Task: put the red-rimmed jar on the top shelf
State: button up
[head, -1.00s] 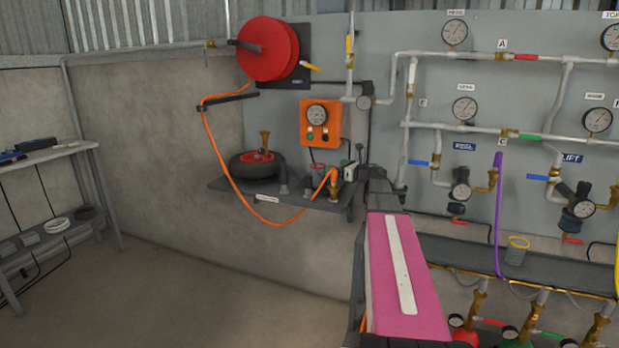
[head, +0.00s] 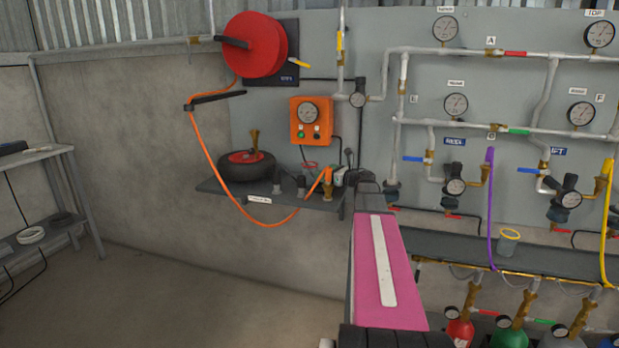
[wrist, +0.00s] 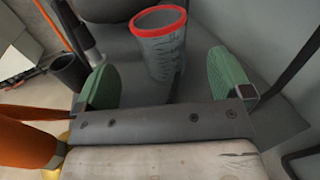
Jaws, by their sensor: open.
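The red-rimmed jar (wrist: 160,48), grey and see-through, stands upright on the grey wall shelf in the wrist view. In the head view only its red rim (head: 310,165) shows clearly, behind the orange hose end. My gripper (wrist: 160,80) is open, with one green fingertip toward each side of the jar's lower part. The jar lies ahead of the palm, and I cannot tell whether the pads overlap it. The fingers are hidden in the head view. A rack at the far left has a top shelf (head: 38,154) and a lower shelf.
A black wheel (head: 245,168) and dark cylinders share the wall shelf (head: 225,194). The orange hose (head: 207,150) hangs in front of it. A yellow-rimmed jar (head: 508,245) stands on the right ledge. An orange control box (head: 311,121) is above. Open floor lies between rack and wall shelf.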

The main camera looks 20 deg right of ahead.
aim_at(316, 169)
jog(key=x, duration=0.7)
jog(key=shift+w, duration=0.15)
jog(key=shift+a+r, duration=0.1)
jog(key=c, duration=1.1)
